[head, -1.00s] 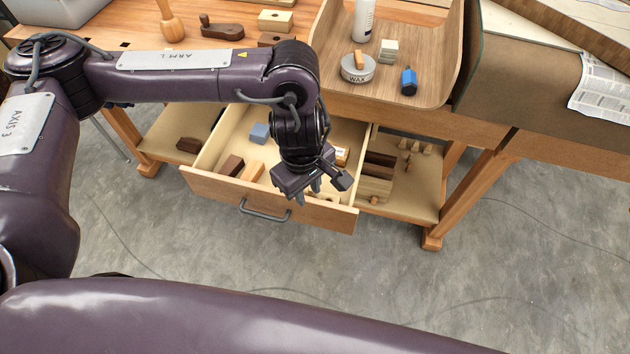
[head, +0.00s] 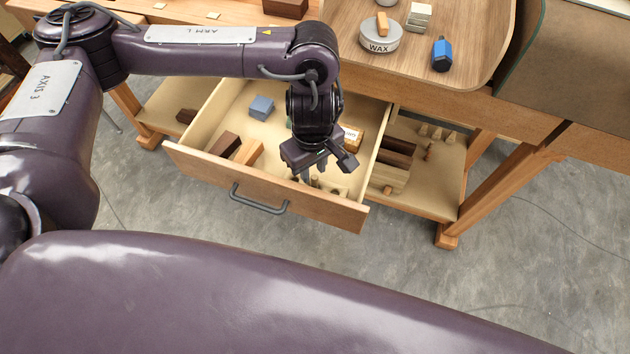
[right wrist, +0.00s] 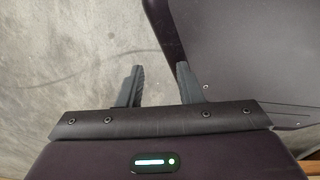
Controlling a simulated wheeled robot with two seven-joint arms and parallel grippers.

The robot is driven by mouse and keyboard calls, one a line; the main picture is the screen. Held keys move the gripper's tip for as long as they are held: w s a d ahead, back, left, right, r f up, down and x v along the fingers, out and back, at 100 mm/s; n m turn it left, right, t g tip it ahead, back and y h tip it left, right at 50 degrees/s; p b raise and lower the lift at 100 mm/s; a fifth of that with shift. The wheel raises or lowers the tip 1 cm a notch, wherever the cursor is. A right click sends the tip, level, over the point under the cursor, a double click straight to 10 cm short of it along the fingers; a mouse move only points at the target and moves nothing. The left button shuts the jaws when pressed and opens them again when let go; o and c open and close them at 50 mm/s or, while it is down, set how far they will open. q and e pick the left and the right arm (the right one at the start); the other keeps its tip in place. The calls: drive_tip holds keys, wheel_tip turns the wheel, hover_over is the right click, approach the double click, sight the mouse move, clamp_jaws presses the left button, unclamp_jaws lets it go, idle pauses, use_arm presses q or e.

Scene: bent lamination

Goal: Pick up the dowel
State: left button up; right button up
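Small pale wooden pieces (head: 338,190) lie in the front right of the open drawer (head: 250,202), right by my left gripper. The dowel may be among them, but they are too small and too covered to tell.
The drawer also holds a blue-grey block (head: 261,107), a dark brown block (head: 224,144), a lighter block (head: 249,152) and a labelled wooden box (head: 352,138). The shelf (head: 437,200) to the right holds wood strips and small pegs. A wax tin (head: 380,35) and a blue bottle (head: 442,54) stand above.

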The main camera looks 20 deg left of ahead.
sight(315, 177)
use_arm(q)
wheel_tip(315, 177, down, 4)
drive_tip(key=shift+d+b, duration=0.15)
drive_tip(key=shift+b, duration=0.15)
drive_tip(key=shift+w+f, duration=0.1)
drive_tip(key=shift+f, duration=0.4)
drive_tip(key=shift+c, duration=1.6)
clamp_jaws()
use_arm(e)
drive_tip(key=shift+w+a, duration=0.25)
drive_tip(key=shift+w, duration=0.3)
drive_tip(key=shift+w, duration=0.15)
